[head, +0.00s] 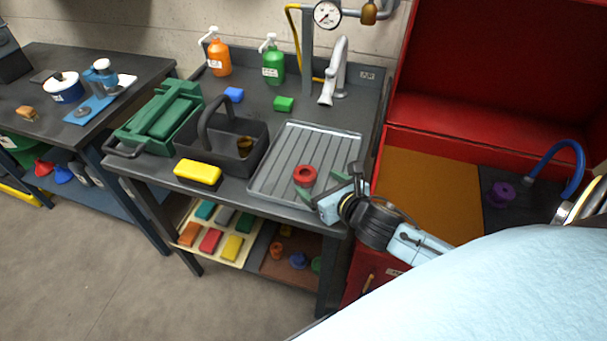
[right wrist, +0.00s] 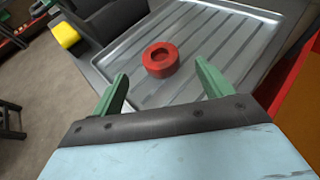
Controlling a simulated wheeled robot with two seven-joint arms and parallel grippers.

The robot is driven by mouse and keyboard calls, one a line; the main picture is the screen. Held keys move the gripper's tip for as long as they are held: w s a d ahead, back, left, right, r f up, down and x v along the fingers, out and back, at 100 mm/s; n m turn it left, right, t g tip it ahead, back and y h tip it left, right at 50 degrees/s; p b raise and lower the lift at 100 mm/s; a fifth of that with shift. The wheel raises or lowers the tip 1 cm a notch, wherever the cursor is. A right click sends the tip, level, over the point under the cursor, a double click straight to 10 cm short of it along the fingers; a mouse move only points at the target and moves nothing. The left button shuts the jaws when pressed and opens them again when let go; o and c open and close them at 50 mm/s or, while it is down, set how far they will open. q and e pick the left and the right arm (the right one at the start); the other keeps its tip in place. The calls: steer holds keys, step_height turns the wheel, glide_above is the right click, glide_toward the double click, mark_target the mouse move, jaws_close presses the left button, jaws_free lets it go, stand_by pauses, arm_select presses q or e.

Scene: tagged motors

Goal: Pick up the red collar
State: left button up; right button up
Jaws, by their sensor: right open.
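The red collar (head: 305,175) is a thick ring lying flat on the ribbed grey draining tray (head: 290,142), near the tray's front right part. In the right wrist view the collar (right wrist: 161,59) lies ahead of the fingertips, between their lines and apart from both. My right gripper (head: 339,182) is just right of the collar in the head view. Its two green fingers (right wrist: 160,82) are spread open with nothing between them. My left gripper is in neither view.
A black caddy (head: 247,165) and a yellow block (head: 198,173) stand left of the tray. A tap (head: 336,75) rises behind it. A red cabinet (head: 470,120) with an orange-brown mat (head: 425,190) is at the right. The rest of the tray is bare.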

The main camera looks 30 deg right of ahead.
mark_target(304, 172)
steer(key=shift+x, duration=1.6)
steer(key=x, duration=0.3)
steer(key=shift+w+f+b, duration=0.1)
steer(key=shift+w+b, duration=0.2)
steer(key=shift+w, duration=0.35)
steer(key=shift+f, duration=0.1)
steer(key=c, duration=1.2)
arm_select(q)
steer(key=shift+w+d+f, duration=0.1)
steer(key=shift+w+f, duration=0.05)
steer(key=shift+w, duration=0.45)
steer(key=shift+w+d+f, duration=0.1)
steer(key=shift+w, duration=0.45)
arm_select(e)
steer(key=shift+c, duration=0.5)
